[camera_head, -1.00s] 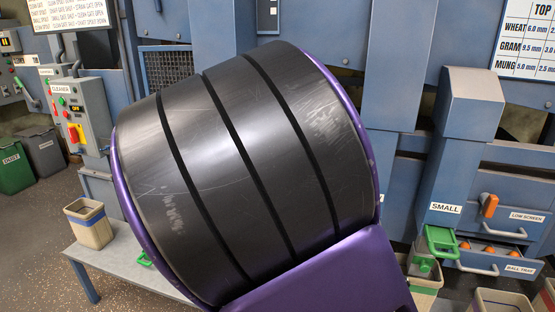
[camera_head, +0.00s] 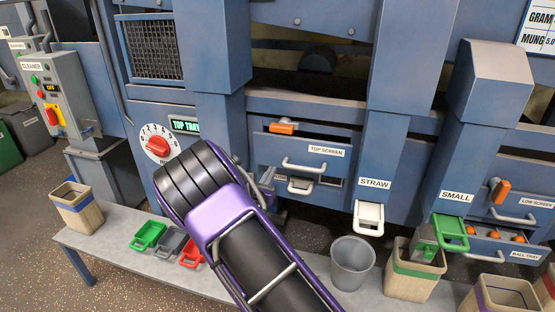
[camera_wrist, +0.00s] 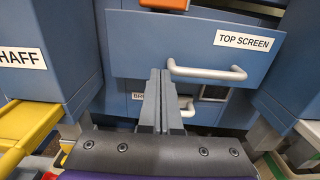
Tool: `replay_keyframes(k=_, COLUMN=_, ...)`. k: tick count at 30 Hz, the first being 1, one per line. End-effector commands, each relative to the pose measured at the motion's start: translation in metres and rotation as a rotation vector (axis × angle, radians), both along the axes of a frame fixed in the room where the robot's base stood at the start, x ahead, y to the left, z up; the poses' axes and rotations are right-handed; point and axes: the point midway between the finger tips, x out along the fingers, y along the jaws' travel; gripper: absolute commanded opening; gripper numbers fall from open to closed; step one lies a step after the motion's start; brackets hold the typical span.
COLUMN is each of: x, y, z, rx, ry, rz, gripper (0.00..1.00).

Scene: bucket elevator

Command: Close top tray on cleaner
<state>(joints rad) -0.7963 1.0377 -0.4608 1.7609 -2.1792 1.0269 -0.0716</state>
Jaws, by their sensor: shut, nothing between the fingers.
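The cleaner's drawer labelled TOP SCREEN (camera_head: 275,152) is in the middle of the head view. It appears pulled out, with a dark opening above its front and an orange latch (camera_head: 282,128) at its top. In the wrist view the drawer front (camera_wrist: 150,45) fills the upper middle, with its silver bar handle (camera_wrist: 205,74) to the right of centre. My gripper (camera_wrist: 160,76) is shut and empty, its fingertips in front of the lower drawer front, just left of the handle. I cannot tell if they touch it. The head view mostly hides the gripper behind my arm.
A second drawer (camera_wrist: 118,100) with a partly hidden label sits below. A STRAW chute (camera_head: 375,150) stands right of the drawer and a CHAFF chute (camera_wrist: 60,50) left. A grey bucket (camera_head: 352,268) and bench (camera_head: 115,245) are in front. A dial (camera_head: 158,145) sits left.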

Motion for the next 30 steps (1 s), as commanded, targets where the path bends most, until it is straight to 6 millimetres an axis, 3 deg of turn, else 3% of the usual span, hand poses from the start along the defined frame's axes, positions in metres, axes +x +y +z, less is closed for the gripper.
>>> replay_keyframes(k=6, x=0.045, y=-0.015, z=0.0, rx=0.0, ry=-0.002, rz=0.0, gripper=0.0)
replay_keyframes(k=12, x=0.069, y=-0.023, z=0.0, rx=0.001, ry=-0.001, rz=-0.001, gripper=0.0)
replay_keyframes(k=30, x=0.081, y=-0.027, z=-0.002, rx=0.001, ry=-0.001, rz=-0.001, gripper=0.0)
